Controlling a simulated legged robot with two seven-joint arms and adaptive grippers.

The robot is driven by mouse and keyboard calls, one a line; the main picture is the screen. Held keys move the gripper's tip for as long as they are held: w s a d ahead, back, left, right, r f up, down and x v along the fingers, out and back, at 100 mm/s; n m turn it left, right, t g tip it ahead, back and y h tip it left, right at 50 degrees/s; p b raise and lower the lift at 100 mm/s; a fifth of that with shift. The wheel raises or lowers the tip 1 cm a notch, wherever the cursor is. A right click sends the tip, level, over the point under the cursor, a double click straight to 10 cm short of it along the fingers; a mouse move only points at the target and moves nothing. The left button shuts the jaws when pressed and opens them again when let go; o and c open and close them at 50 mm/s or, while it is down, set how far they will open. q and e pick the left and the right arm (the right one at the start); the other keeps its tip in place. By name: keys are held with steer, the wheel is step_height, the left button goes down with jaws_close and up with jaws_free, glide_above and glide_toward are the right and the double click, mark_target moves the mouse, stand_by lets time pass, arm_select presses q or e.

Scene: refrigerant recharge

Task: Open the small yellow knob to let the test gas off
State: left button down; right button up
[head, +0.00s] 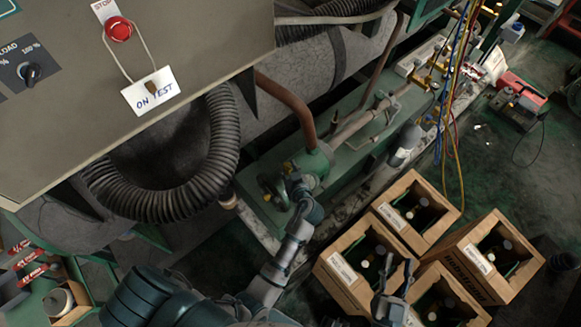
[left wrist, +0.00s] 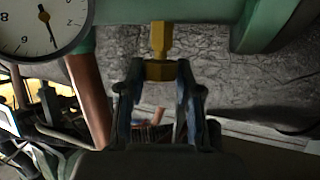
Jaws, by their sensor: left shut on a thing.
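The small yellow knob (left wrist: 159,70) hangs on a yellow stem under a green pipe body (left wrist: 180,10) in the left wrist view. My left gripper (left wrist: 160,78) has its two fingers on either side of the knob and is shut on it. In the head view my left gripper (head: 298,186) reaches up to the green valve body (head: 312,165), and the knob is hidden there. My right gripper (head: 394,272) is over the wooden crates, with its two fingers apart and nothing seen between them.
A pressure gauge (left wrist: 42,28) sits at the upper left of the left wrist view, beside a copper pipe (left wrist: 88,100). Several wooden crates with bottles, one a front crate (head: 485,255), stand on the floor. A grey panel (head: 190,50) with an "ON TEST" tag (head: 149,91) overhangs the left.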

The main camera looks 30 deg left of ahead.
arm_select(q)
steer(key=shift+w, duration=0.1)
steer(key=c, duration=0.8)
jaws_free()
steer(key=shift+d, duration=0.1)
steer(key=shift+o, duration=0.2)
